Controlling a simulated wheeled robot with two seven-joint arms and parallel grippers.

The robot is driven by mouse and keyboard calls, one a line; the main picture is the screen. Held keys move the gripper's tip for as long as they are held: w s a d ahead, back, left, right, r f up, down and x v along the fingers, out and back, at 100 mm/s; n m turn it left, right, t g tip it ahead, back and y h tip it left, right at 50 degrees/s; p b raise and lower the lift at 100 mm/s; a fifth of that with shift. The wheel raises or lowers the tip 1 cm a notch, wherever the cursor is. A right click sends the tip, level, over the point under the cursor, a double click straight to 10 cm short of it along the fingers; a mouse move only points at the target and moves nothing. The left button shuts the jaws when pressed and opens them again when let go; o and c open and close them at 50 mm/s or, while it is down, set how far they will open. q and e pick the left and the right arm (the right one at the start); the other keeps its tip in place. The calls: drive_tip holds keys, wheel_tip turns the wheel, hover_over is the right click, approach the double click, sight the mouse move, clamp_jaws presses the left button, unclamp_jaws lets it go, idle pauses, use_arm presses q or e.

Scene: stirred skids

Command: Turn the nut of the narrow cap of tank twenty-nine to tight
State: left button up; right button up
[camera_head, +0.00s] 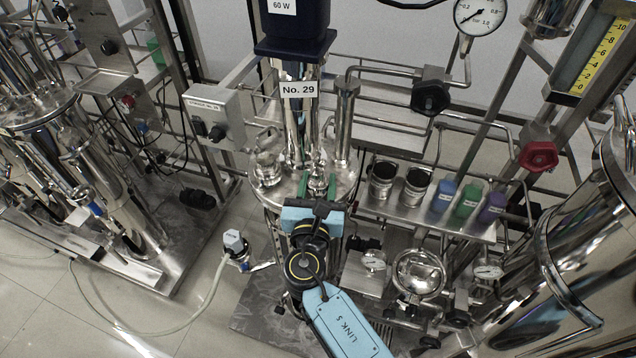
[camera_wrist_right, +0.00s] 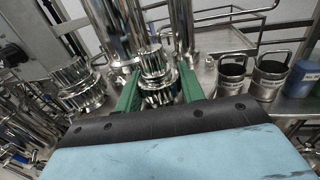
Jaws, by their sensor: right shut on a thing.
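Tank twenty-nine (camera_head: 345,182) stands in the middle of the head view, under a "No. 29" sign (camera_head: 299,90). Its shiny metal lid carries several fittings. My right gripper (camera_head: 318,185) reaches in from the front, its green fingers on both sides of the narrow cap (camera_head: 317,176). In the right wrist view, the narrow cap (camera_wrist_right: 157,68) and its round nut (camera_wrist_right: 158,88) stand upright between the green fingers (camera_wrist_right: 158,90), which are shut on the nut. The nut's front lower part is hidden by the gripper body. My left gripper is not in view.
A wider cap (camera_head: 267,160) stands left of the narrow one. A shelf (camera_head: 400,210) at right holds two metal cups (camera_head: 383,178) and blue, green and purple containers (camera_head: 467,200). A motor (camera_head: 292,35) and pipes rise behind. A hose (camera_head: 205,300) lies on the floor at left.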

drive_tip(key=o, duration=1)
drive_tip(key=shift+s+a+p, duration=0.25)
drive_tip(key=shift+s+p, duration=0.2)
drive_tip(key=shift+s, duration=1.8)
drive_tip(key=shift+s+a+p, duration=0.2)
drive_tip(key=shift+s+p, duration=0.3)
drive_tip(key=shift+s, duration=1.7)
drive_tip(key=shift+s+a+p, duration=0.25)
drive_tip(key=shift+s+p, duration=0.2)
drive_tip(key=shift+s, duration=1.8)
